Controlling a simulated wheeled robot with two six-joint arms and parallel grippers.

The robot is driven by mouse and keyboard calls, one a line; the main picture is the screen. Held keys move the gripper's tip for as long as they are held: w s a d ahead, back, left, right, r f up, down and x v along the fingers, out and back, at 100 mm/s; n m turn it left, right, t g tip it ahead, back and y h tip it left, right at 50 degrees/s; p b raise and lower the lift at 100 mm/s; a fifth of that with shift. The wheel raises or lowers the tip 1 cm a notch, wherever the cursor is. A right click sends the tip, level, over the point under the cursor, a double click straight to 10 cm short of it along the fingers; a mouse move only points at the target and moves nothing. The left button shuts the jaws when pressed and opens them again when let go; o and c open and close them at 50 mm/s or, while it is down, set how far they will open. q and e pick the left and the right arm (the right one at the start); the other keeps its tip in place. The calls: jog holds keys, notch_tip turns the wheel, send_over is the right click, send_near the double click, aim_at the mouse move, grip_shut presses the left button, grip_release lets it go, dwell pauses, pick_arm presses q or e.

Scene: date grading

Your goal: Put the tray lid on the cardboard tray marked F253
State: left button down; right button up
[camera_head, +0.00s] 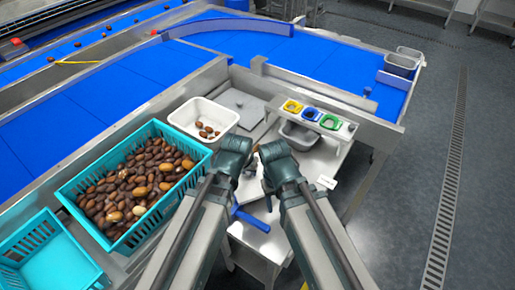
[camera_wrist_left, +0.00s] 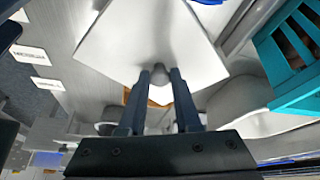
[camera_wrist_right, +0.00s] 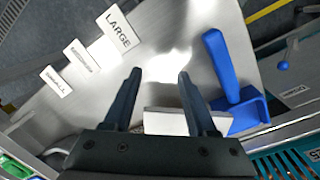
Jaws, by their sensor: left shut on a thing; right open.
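The tray lid (camera_wrist_left: 120,42) is a pale grey-white square panel with a knob, filling the upper middle of the left wrist view. My left gripper (camera_wrist_left: 162,72) is shut on the lid's knob. No F253 mark is readable. My right gripper (camera_wrist_right: 159,74) is open and empty, beside the left one.
A teal crate of dates (camera_head: 60,190) and a white tub with a few dates (camera_head: 205,110) stand at the left. A blue handled tool (camera_wrist_right: 235,85) is on the bench. A rack with coloured rings (camera_head: 310,114) stands right. A LARGE label (camera_wrist_right: 118,28) lies on the steel.

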aim_at(257, 154)
pick_arm(q)
jog(key=w+r+m+h+p, duration=0.1)
jog(key=w+m, duration=0.1)
jog(key=m, duration=0.1)
jog(key=w+d+r+m+g+h+p, duration=0.1)
jog(key=w+r+m+p, duration=0.1)
jog(key=m, duration=0.1)
jog(key=w+d+r+m+p, duration=0.1)
jog(key=w+r+m+p, duration=0.1)
jog(key=w+m, duration=0.1)
jog(key=shift+d+r+g+h, duration=0.1)
jog(key=shift+d+g+h, duration=0.15)
jog(key=shift+g+h, duration=0.15)
jog(key=shift+w+d+r+m+g+h+p, duration=0.1)
jog(key=shift+w+r+m+g+h+p, duration=0.15)
jog(key=shift+m, duration=0.35)
jog(key=shift+w+d+r+m+g+h+p, duration=0.15)
jog(key=shift+w+m+g+p, duration=0.15)
jog(key=shift+m, duration=0.3)
jog(key=shift+a, duration=0.1)
pick_arm(e)
notch_tip(257, 154, up, 6)
jog(key=shift+f, duration=0.1)
pick_arm(q)
jog(key=shift+f, duration=0.2)
pick_arm(e)
jog(key=shift+f, duration=0.15)
